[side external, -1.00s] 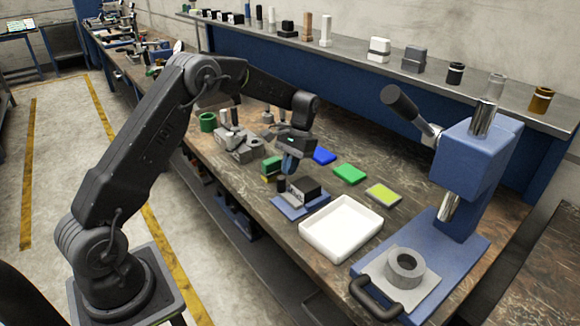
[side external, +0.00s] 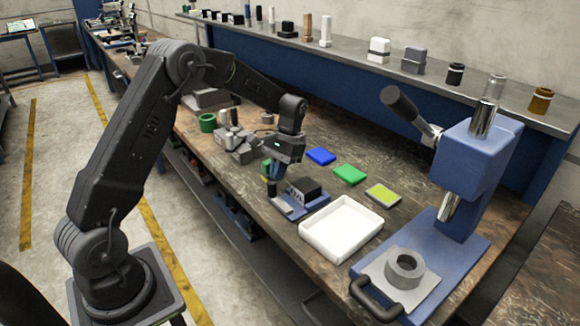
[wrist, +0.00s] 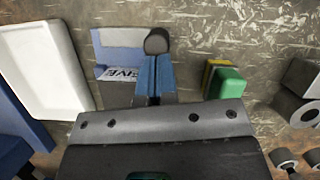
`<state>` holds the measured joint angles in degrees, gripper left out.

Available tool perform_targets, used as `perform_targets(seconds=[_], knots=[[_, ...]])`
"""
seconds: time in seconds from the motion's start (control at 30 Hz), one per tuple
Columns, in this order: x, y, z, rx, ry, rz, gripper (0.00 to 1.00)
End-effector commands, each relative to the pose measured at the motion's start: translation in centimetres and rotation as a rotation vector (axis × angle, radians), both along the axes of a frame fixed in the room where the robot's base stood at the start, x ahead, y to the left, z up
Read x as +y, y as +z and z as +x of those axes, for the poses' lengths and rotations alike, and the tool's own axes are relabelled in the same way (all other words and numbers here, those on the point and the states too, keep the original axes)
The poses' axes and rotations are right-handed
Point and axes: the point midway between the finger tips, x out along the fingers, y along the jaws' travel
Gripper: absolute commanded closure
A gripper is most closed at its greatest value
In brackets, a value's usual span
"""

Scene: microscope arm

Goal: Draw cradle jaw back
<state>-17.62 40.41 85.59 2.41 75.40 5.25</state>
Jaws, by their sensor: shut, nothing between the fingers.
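The cradle (side external: 313,207) has a blue base on the bench, with a dark block (side external: 306,186) on it and a light grey strip to its left. A short black knob (side external: 272,190) stands upright at the cradle's left end; it shows as a dark round top in the wrist view (wrist: 156,41). My gripper (side external: 276,178) is shut and empty, its blue fingers (wrist: 154,62) pointing down right beside the knob. I cannot tell whether they touch it. White lettering shows on the cradle (wrist: 121,74) left of the fingers. My gripper hides part of the cradle in the wrist view.
A white tray (side external: 341,229) sits just right of the cradle. Green and yellow blocks (wrist: 226,82) stand close on the other side of my fingers. Blue (side external: 320,156) and green (side external: 349,174) pieces lie behind. A blue lever press (side external: 470,165) stands at right.

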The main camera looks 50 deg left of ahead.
Motion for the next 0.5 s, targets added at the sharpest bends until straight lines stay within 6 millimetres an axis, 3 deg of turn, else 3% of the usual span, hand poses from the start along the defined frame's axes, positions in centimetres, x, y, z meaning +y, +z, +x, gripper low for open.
perform_targets(seconds=[0.17, 0.43, 0.47, 0.5], knots=[[0.0, -0.6, 0.2, 0.015, -0.003, -0.003, 1.0], [0.7, -0.3, 3.7, 0.004, -0.001, 0.0, 1.0], [0.8, -0.3, 4.2, 0.002, -0.001, -0.001, 1.0], [0.9, 1.2, 4.6, -0.004, 0.0, 0.002, 1.0]])
